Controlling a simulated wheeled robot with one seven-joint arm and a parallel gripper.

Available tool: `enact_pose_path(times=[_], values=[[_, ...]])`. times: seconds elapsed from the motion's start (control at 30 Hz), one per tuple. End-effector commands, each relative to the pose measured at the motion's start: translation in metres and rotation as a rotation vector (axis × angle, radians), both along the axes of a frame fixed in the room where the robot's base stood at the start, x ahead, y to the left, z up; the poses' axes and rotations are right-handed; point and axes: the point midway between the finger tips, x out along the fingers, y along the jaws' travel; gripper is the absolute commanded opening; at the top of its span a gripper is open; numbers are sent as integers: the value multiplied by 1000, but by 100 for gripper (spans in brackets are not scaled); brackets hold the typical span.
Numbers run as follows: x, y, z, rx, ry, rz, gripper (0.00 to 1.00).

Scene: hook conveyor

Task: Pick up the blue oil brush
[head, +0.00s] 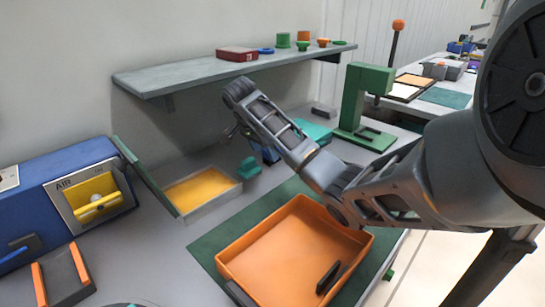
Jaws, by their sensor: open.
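My arm reaches in from the right over the workbench. My gripper (231,132) hangs down, small and dark, at the far end of the arm, above the back of the bench. Its jaws are open and I see nothing between them. A small blue item (270,154) sits just right of the gripper, partly hidden behind my arm. I cannot tell whether it is the blue oil brush, and no brush shape shows clearly elsewhere. A teal-green piece (250,168) stands on the bench below and right of the gripper.
An open box with yellow contents (200,188) and a raised green lid (146,176) is left of the gripper. An orange tray (232,275) holds a black item (328,278). A grey shelf (190,77) overhangs behind. A green press (368,95) stands right.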

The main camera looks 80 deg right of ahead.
Motion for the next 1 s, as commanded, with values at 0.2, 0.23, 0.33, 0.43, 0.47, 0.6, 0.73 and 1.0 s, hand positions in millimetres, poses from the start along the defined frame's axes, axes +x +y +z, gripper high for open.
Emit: enact_pose_path(times=[0.2, 0.23, 0.33, 0.43, 0.47, 0.6, 0.73, 1.0], values=[[-18, -30, 2, -1, 3, -6, 72], [-19, -32, -1, 0, 3, -4, 72], [-20, -35, -17, 3, 3, -2, 72], [-22, -38, -25, 0, 1, 0, 72], [-22, -38, -26, 1, 0, -1, 72], [-22, -38, -28, 0, 1, 0, 72], [-22, -38, -28, 0, 0, 0, 71], [-22, -38, -28, 0, 0, -1, 46]])
